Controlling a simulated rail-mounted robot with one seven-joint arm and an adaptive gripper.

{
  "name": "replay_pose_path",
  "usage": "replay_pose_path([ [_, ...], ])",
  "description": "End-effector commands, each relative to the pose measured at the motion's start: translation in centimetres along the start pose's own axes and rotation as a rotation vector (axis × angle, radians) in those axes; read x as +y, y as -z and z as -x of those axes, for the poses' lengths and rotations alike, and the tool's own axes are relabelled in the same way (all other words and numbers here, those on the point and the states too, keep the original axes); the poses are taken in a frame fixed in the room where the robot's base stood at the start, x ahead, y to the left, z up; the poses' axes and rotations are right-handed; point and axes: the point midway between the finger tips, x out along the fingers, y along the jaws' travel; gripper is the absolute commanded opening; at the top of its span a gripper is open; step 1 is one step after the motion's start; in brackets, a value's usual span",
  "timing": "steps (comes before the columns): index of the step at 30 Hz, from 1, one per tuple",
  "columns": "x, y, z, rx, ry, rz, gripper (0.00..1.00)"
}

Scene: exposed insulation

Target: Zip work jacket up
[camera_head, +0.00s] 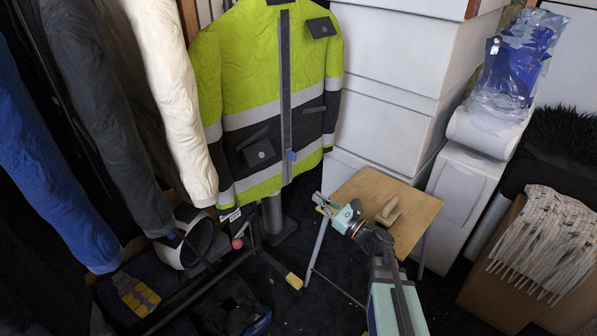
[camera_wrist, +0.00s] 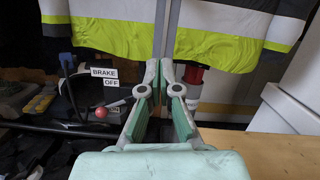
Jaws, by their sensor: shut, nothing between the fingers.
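The work jacket (camera_head: 255,85) is yellow-green and dark grey with pale bands, and hangs upright on a stand. A grey vertical strip (camera_head: 285,90) runs down its front. A small blue piece (camera_head: 291,156) sits low on that strip and may be the zip pull. My gripper (camera_head: 318,196) is below and slightly right of the jacket hem, apart from it. In the wrist view the gripper (camera_wrist: 166,66) is shut and empty, with the jacket's lower front (camera_wrist: 110,28) and grey strip behind its fingertips. The blue piece cannot be made out there.
A small wooden table (camera_head: 415,205) holding a wooden block (camera_head: 388,211) stands under my arm. White boxes (camera_head: 385,90) are stacked behind. Other jackets (camera_head: 165,75) hang at left. A "BRAKE OFF" label (camera_wrist: 104,77) and red ball knob (camera_wrist: 101,113) are left of the gripper.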

Motion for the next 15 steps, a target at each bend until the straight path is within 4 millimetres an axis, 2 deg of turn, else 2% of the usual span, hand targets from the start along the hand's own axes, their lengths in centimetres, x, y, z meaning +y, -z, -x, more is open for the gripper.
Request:
replay_pose_path([
  [3,-0.7,-0.7,0.0,-0.036,0.033,-0.113,0.0],
  [8,-0.7,-0.6,-0.7,-0.035,0.029,-0.148,0.0],
  [15,-0.8,-0.6,-4.1,-0.034,0.027,-0.144,0.0],
])
